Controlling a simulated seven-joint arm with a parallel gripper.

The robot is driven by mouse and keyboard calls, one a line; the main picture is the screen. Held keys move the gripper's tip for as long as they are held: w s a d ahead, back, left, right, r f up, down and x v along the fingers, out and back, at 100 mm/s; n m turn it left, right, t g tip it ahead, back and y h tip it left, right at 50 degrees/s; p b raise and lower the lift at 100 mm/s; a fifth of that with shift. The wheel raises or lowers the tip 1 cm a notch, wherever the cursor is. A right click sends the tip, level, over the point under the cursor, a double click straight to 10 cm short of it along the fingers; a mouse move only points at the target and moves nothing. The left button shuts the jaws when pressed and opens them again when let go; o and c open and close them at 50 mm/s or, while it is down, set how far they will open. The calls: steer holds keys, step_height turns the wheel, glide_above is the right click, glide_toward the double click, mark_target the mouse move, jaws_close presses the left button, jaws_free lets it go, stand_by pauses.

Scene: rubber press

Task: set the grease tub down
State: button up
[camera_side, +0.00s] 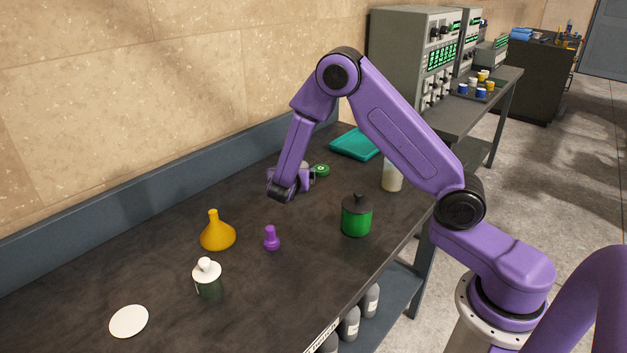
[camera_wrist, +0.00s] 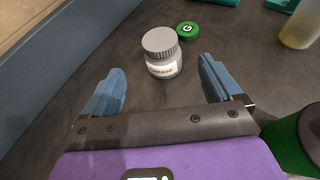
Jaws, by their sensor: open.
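The grease tub (camera_wrist: 162,62) is a small clear jar with a grey lid and a label, standing upright on the dark bench in the wrist view. A round green disc marked G (camera_wrist: 187,31) lies just behind it to the right; it also shows in the side view (camera_side: 321,170). I cannot tell whether tub and disc touch. My gripper (camera_wrist: 162,76) is open, its two blue fingers apart and short of the tub, with nothing between them. In the side view my gripper (camera_side: 287,190) is low over the bench and hides most of the tub.
A green jar with a dark lid (camera_side: 356,218) and a pale beaker (camera_side: 392,178) stand to the right. A teal tray (camera_side: 356,144) lies behind. An orange funnel (camera_side: 217,234), purple piece (camera_side: 271,240), white-topped bottle (camera_side: 208,284) and white disc (camera_side: 128,321) are nearer the camera.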

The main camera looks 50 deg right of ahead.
steer(key=s+a+r+m+g+y, duration=0.2)
steer(key=s+a+m+y, duration=0.1)
steer(key=s, duration=0.9)
steer(key=s+a+r+m+g+y, duration=0.3)
steer(key=s+a+m+y, duration=0.1)
steer(key=s, duration=0.9)
steer(key=s+a+r+m+g+y, duration=0.2)
steer(key=s+a+m+y, duration=0.2)
steer(key=s, duration=0.9)
steer(key=shift+s+a+r+m, duration=0.2)
steer(key=shift+a+r+m, duration=0.15)
steer(key=shift+m, duration=0.35)
